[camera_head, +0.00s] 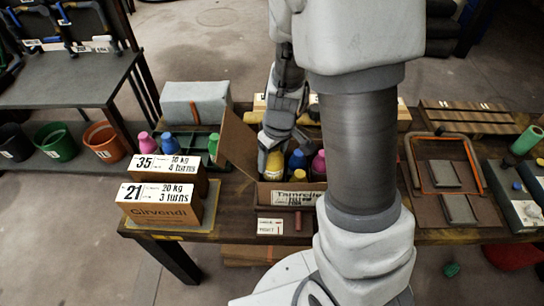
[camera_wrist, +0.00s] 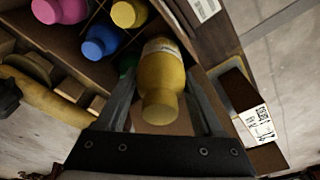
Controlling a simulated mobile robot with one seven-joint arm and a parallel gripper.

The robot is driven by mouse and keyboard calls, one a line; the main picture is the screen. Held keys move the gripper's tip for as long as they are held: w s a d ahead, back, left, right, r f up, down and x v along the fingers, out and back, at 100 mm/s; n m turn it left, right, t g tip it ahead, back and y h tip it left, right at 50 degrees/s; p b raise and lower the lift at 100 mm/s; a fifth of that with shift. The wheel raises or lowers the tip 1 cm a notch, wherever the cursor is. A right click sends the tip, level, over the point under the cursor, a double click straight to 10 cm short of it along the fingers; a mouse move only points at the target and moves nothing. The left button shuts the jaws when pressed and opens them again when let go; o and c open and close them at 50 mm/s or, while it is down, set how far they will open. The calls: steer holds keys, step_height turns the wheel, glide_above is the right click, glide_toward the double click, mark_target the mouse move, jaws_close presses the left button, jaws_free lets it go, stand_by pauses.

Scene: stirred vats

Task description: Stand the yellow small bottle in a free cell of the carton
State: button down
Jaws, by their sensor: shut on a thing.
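The yellow small bottle (camera_head: 273,166) is between the fingers of my gripper (camera_head: 274,148), at the left side of the carton (camera_head: 292,194). In the wrist view my gripper (camera_wrist: 160,92) is shut on the yellow bottle (camera_wrist: 162,70), one finger on each side. Its far end points toward the carton's divided cells; whether its base is inside a cell or above it I cannot tell. The wrist view also shows another yellow bottle (camera_wrist: 129,12) and part of a green one (camera_wrist: 128,66).
The carton's open flap (camera_head: 237,143) rises at its left. Two labelled boxes (camera_head: 160,205) stand left of it, with a tray of bottles (camera_head: 180,143) behind them. A grey-padded fixture (camera_head: 455,180) lies to the right. My arm hides the carton's right part.

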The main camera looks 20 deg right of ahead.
jaws_free()
step_height(320, 180, up, 10)
steer(key=p, duration=0.8)
steer(key=shift+r, duration=0.1)
stand_by(0.6)
steer(key=shift+r, duration=0.3)
steer(key=s+r+m+t, duration=0.2)
steer(key=s+r, duration=0.5)
steer(key=r, duration=0.3)
steer(key=s+r+m+t, duration=0.2)
steer(key=s+r, duration=0.5)
steer(key=r, duration=0.4)
steer(key=shift+s+m+h, duration=0.15)
steer(key=shift+m+h, duration=0.25)
steer(key=shift+m, duration=0.3)
